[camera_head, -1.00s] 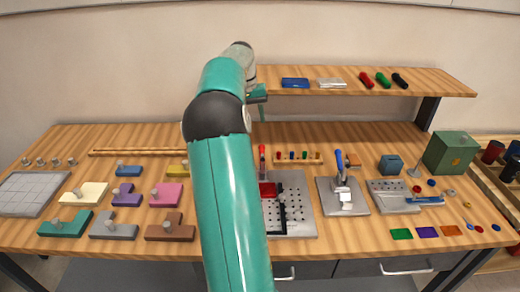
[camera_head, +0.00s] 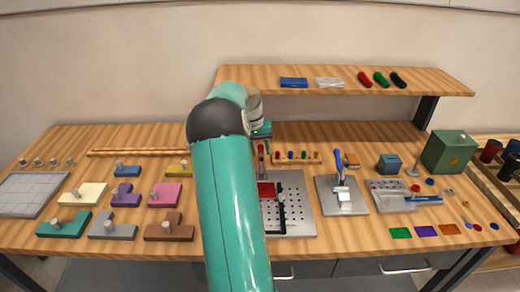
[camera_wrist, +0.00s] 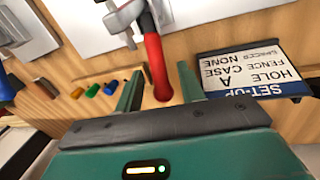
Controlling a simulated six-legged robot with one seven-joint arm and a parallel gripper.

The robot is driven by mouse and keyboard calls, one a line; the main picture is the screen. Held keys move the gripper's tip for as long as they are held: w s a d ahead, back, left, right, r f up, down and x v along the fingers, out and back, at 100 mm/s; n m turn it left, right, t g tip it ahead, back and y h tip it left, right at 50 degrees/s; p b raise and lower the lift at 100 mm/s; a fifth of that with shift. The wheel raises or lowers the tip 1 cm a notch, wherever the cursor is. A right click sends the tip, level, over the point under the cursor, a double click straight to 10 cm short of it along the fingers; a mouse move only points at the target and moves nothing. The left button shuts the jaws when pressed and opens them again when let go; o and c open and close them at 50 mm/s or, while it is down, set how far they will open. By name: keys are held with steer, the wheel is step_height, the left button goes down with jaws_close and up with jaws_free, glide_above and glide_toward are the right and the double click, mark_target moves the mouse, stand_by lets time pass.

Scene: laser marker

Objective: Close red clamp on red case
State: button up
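The red clamp handle (camera_head: 261,150) stands upright at the back of the perforated metal plate (camera_head: 297,205). The red case (camera_head: 266,189) lies on that plate, partly hidden by my arm. In the wrist view the red handle (camera_wrist: 156,66) extends from the metal clamp mechanism (camera_wrist: 128,14) at the top, and its end lies between my fingers. My gripper (camera_wrist: 159,84) is open, with a gap visible on both sides of the handle. In the head view my gripper (camera_head: 262,132) is just above the handle, mostly hidden behind my wrist.
Small coloured pegs in a rack (camera_head: 297,157) stand close behind the plate. A set-up sign (camera_wrist: 254,72) is beside my gripper. A blue-handled press (camera_head: 341,185) stands right. A shelf (camera_head: 440,81) spans above.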

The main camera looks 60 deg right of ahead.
mark_target(260, 149)
jaws_close()
steer(key=shift+r, duration=0.1)
stand_by(0.3)
steer(key=h, duration=0.1)
steer(key=a+r+t+h, duration=0.1)
steer(key=shift+s+a+r+h, duration=0.2)
steer(key=shift+s+h, duration=0.1)
steer(key=shift+h, duration=0.1)
steer(key=shift+s+a+r+m+t+h, duration=0.2)
steer(key=shift+a+t+h, duration=0.3)
steer(key=shift+h, duration=0.35)
steer(key=shift+s+a+r+m+t+h, duration=0.1)
steer(key=shift+s+a+r+t+h, duration=0.3)
steer(key=shift+h, duration=0.45)
steer(key=shift+f, duration=0.15)
